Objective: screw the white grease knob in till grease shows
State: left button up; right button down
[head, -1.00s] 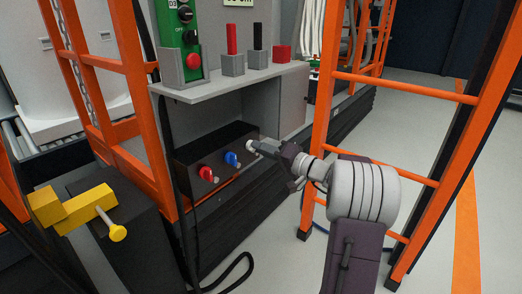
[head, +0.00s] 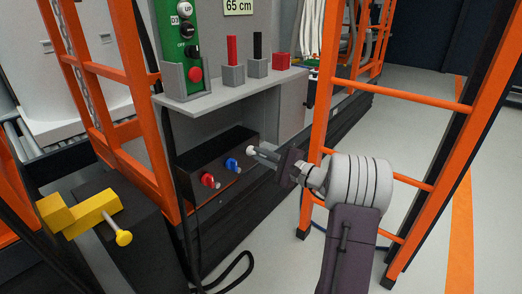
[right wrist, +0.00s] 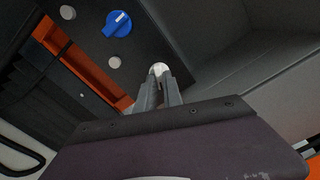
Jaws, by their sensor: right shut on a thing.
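The white grease knob (head: 250,149) sits at the right end of the dark box's front panel, below the grey shelf. My right gripper (head: 257,152) is shut on it. In the right wrist view the white knob (right wrist: 160,69) shows as a pale round end between the two grey fingertips (right wrist: 159,80); they cover part of it. How deep the knob sits cannot be told. I see no clear grease. My left gripper is not in view.
The dark box (head: 218,160) also bears a red knob (head: 208,180) and a blue knob (head: 232,164), left of the white one. The grey shelf (head: 225,92) overhangs it. Orange frames (head: 325,120) stand on both sides. A yellow handle (head: 95,213) is at left.

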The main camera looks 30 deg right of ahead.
jog(key=m+p, duration=1.1)
jog(key=shift+s+a+r, duration=0.1)
jog(key=shift+a+r, duration=0.05)
jog(key=shift+a, duration=0.05)
jog(key=m+p, duration=1.1)
jog(key=p, duration=0.1)
jog(key=shift+a+m, duration=0.15)
jog(key=shift+m, duration=0.25)
jog(key=m+p, duration=0.5)
jog(key=m, duration=0.5)
jog(key=shift+s+m+p, duration=0.1)
jog(key=shift+m+p, duration=0.3)
jog(key=m+p, duration=0.1)
jog(key=m, duration=0.4)
jog(key=shift+m, duration=0.3)
jog(key=m, duration=0.6)
jog(key=shift+p, duration=0.35)
